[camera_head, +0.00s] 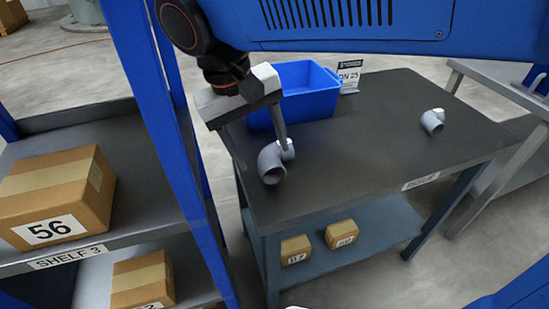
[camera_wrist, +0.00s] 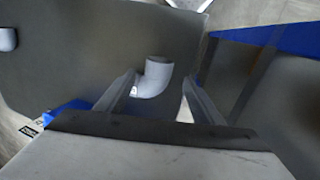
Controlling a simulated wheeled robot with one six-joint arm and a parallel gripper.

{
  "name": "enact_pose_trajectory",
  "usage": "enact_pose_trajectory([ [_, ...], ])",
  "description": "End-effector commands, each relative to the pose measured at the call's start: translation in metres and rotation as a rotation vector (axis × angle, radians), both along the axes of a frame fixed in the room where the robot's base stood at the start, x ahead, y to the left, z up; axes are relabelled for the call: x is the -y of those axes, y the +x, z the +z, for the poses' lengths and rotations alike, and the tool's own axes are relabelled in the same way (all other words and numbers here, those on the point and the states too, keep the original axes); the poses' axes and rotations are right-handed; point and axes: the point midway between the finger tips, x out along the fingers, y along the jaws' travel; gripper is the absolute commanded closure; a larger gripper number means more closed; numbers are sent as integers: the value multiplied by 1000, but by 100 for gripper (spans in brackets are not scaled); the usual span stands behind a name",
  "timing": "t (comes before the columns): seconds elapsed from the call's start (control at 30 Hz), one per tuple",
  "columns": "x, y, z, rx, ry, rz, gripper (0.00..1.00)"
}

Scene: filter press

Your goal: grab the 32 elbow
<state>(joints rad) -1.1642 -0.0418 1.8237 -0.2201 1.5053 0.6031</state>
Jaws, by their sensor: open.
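A grey pipe elbow (camera_head: 272,162) lies on the dark table top (camera_head: 340,170) near its left edge. Its size marking cannot be read. In the wrist view this elbow (camera_wrist: 153,77) sits between the two fingertips, with a small gap on its right side. My gripper (camera_head: 262,148) is open, its fingers reaching down at the elbow; whether they touch it I cannot tell. A second grey elbow (camera_head: 432,121) lies on the right part of the table and shows at the left edge of the wrist view (camera_wrist: 7,39).
A blue bin (camera_head: 310,103) stands behind the near elbow, beside a sign (camera_head: 349,76) reading 25. A blue-posted shelf (camera_head: 75,250) with boxes stands close on the left. Boxes (camera_head: 341,234) sit on the table's lower shelf. The table's middle is clear.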

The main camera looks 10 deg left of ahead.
Motion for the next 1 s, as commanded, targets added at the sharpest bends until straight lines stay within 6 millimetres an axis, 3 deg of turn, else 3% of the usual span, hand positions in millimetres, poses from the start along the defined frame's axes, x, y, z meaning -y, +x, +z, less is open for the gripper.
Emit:
enact_pose_trajectory([
  [0.3, 12, 5, -38, -1, -2, -1, 39],
  [0.6, 12, 6, -43, -1, 1, 0, 39],
  [0.63, 12, 6, -43, -1, 1, 0, 41],
  [0.83, 12, 6, -43, 0, 0, 0, 86],
  [1.0, 12, 6, -43, 0, 0, 0, 86],
])
